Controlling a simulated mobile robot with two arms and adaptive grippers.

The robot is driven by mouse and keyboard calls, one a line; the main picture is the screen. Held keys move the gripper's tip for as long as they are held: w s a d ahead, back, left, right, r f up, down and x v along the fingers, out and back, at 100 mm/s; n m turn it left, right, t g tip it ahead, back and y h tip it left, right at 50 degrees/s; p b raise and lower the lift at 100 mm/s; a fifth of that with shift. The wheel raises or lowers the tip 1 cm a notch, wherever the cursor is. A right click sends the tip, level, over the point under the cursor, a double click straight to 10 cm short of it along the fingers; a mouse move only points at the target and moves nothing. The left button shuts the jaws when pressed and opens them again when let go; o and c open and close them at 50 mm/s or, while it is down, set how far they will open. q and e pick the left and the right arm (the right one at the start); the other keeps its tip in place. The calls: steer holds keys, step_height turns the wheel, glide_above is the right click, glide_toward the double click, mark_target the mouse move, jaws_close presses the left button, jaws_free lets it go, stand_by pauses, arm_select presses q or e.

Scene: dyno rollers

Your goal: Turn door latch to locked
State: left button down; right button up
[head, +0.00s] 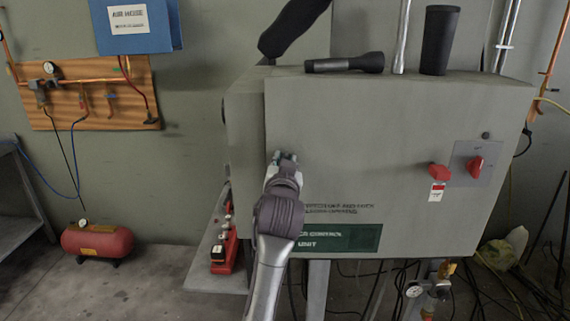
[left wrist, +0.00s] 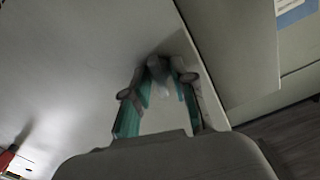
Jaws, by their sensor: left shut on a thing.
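The grey control cabinet (head: 390,130) fills the middle of the head view, with its door facing me. My left gripper (head: 284,157) is at the left edge of the door, about halfway up, and hides most of what it holds there. In the left wrist view my left gripper (left wrist: 160,75) has its fingers closed around a small grey door latch (left wrist: 156,66) close to the door's edge. The latch's angle is hard to tell. My right gripper is not in view.
Two red knobs (head: 439,171) (head: 475,164) sit on the right of the door. A red tool (head: 223,245) lies on a low shelf left of my arm.

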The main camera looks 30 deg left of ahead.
mark_target(284, 118)
arm_select(q)
steer(key=shift+a+f+n, duration=0.1)
steer(key=shift+f+n, duration=0.15)
steer(key=shift+n, duration=0.45)
steer(key=shift+f+n, duration=0.25)
steer(key=shift+n, duration=0.45)
steer(key=c, duration=1.4)
jaws_free()
steer(key=shift+o, duration=0.7)
steer(key=shift+w+a, duration=0.1)
steer(key=shift+w, duration=0.15)
steer(key=shift+r, duration=0.2)
steer(key=shift+s+r, duration=0.15)
steer(key=shift+r, duration=0.2)
steer(key=r, duration=0.9)
steer(key=shift+w+a+r, duration=0.1)
steer(key=shift+w+r, duration=0.1)
steer(key=shift+r, duration=0.05)
